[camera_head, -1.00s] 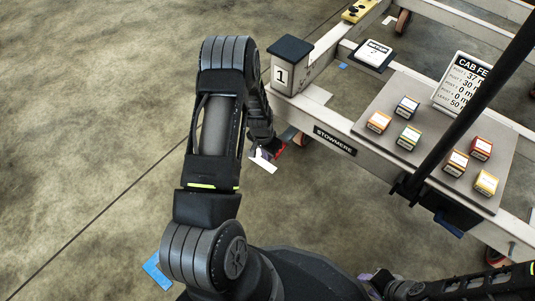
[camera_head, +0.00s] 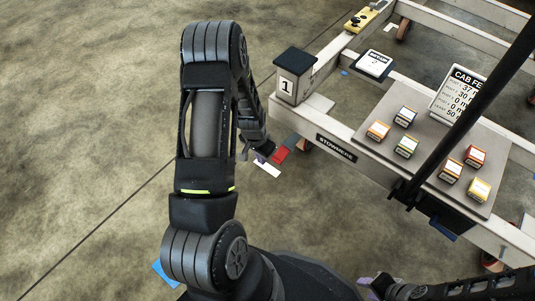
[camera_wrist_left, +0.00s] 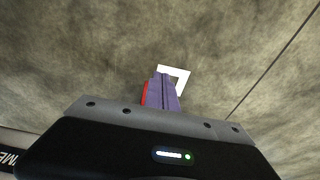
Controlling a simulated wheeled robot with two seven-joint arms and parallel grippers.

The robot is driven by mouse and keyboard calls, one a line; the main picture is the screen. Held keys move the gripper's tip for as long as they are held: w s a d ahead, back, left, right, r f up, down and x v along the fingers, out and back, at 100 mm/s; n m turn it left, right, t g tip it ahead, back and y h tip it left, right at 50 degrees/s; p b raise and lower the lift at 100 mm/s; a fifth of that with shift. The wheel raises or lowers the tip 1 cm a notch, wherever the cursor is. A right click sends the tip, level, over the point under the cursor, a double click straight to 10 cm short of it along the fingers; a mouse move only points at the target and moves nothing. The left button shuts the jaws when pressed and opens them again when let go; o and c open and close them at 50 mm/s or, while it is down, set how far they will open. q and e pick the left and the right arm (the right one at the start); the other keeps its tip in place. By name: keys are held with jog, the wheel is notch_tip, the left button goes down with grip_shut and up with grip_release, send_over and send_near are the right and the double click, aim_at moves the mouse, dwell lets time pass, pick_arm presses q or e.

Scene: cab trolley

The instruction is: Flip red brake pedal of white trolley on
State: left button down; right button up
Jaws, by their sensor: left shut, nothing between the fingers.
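The red brake pedal (camera_head: 281,155) sticks out low from the near left corner of the white trolley (camera_head: 318,122), just above the floor. My left gripper (camera_head: 262,158) is shut and empty, just left of the pedal. In the left wrist view its purple fingertips (camera_wrist_left: 162,92) are together, and a strip of the red pedal (camera_wrist_left: 145,93) shows close along their left side. I cannot tell whether they touch. My right gripper (camera_head: 370,284) is at the bottom, partly hidden; its jaw opening is not clear.
A post marked 1 (camera_head: 287,87) stands above the pedal corner. A grey deck (camera_head: 425,155) carries several small coloured boxes and a sign (camera_head: 459,91). A dark upright pole (camera_head: 470,110) crosses at right. A white floor mark (camera_head: 267,170) lies near the gripper.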

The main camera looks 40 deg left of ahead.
pick_arm(q)
jog(key=shift+s+r+p, duration=0.35)
jog(key=shift+s+r, duration=0.85)
pick_arm(e)
jog(key=shift+s+r, duration=0.1)
jog(key=shift+r, duration=0.55)
